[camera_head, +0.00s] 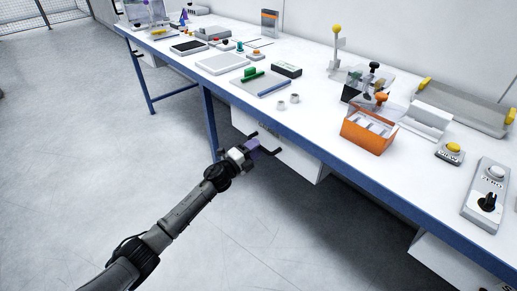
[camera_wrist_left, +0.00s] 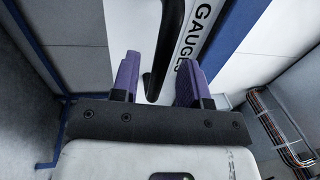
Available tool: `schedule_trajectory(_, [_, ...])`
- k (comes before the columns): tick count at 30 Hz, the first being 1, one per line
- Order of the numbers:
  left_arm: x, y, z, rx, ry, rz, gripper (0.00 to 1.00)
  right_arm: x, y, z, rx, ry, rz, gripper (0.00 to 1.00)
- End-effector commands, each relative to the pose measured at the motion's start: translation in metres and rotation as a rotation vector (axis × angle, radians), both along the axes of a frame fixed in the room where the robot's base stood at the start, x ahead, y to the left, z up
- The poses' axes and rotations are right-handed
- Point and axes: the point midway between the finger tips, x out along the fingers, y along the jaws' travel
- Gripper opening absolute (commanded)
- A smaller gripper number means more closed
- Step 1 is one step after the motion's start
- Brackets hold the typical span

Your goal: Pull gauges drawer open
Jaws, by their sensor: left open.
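The gauges drawer (camera_head: 300,165) is a white unit under the blue front edge of the bench. Its label reading GAUGES (camera_wrist_left: 196,35) shows in the left wrist view, beside a black bar handle (camera_wrist_left: 165,50). My left gripper (camera_head: 255,147) is at the drawer front in the head view, with its purple fingers apart. In the wrist view the handle's end lies between the fingertips of my left gripper (camera_wrist_left: 158,78), with visible gaps on both sides. I cannot tell how deep the handle sits between them. My right gripper is not in view.
The long white bench (camera_head: 320,105) carries an orange box (camera_head: 368,136), a control box with a knob (camera_head: 487,196) and several small tools. Another white unit (camera_head: 445,265) is under the bench at lower right. Open grey floor (camera_head: 90,160) lies in front. Cables (camera_wrist_left: 280,128) run at right in the wrist view.

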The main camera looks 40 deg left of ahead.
Motion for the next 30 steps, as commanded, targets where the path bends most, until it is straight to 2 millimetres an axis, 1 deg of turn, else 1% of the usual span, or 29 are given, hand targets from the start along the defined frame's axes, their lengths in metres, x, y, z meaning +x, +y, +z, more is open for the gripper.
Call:
schedule_trajectory(3, [0.010, -0.001, 0.001, -0.001, 0.000, 0.001, 0.41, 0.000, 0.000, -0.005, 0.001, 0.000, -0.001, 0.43])
schedule_trajectory(7, [0.016, -0.003, 0.003, -0.001, -0.001, 0.000, 0.41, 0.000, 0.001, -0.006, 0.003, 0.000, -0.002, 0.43])
schedule_trajectory(19, [0.019, -0.003, 0.004, -0.001, 0.000, 0.000, 0.41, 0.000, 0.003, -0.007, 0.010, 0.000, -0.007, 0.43])
schedule_trajectory(30, [0.019, -0.003, 0.004, -0.001, 0.000, 0.000, 0.06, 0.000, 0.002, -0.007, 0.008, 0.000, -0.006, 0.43])
